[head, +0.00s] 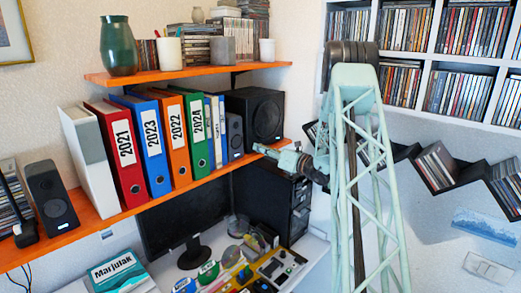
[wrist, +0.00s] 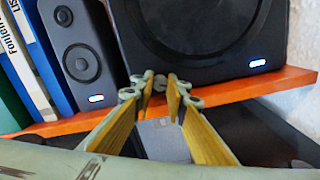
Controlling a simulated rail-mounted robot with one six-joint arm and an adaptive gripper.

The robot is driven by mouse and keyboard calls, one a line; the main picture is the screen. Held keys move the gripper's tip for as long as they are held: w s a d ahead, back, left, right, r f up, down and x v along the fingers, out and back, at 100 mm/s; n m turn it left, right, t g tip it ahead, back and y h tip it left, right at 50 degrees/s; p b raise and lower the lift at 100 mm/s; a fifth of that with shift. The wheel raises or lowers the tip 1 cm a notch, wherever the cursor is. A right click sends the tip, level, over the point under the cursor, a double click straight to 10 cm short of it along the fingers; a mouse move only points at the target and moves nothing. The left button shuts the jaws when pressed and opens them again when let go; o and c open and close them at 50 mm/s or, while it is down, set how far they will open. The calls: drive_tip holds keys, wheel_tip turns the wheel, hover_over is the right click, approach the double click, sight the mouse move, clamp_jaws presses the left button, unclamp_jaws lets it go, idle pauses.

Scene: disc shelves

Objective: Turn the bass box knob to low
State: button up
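The bass box is the large black speaker (head: 254,115) at the right end of the orange shelf. It fills the top right of the wrist view (wrist: 215,35), with a lit blue-white light at its lower right. A small grey round knob (wrist: 160,83) shows at its lower left, near the shelf edge. My gripper (wrist: 160,88) points at this knob, with one fingertip on each side. The fingers are parted and seem not to press on it; exact contact is hard to tell. In the head view my gripper (head: 258,149) is small, just below the bass box. The knob's setting cannot be read.
A small grey speaker (wrist: 80,55) stands close left of the bass box, beside several binders (head: 150,145). A black computer tower (head: 278,200) and a monitor (head: 185,215) stand below.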

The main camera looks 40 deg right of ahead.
drive_tip(key=shift+c, duration=1.1)
drive_tip(key=shift+f+n+b, duration=0.2)
drive_tip(key=shift+n+b, duration=0.6)
drive_tip(key=shift+b, duration=0.9)
drive_tip(key=n+b, duration=0.3)
drive_tip(key=b, duration=0.3)
drive_tip(key=shift+n, duration=0.3)
drive_tip(key=shift+r+n+b, duration=0.15)
drive_tip(key=shift+n+b, duration=0.35)
drive_tip(key=shift+b, duration=0.35)
drive_tip(key=o, duration=0.9)
drive_tip(key=shift+c, duration=0.2)
drive_tip(key=shift+s, duration=0.15)
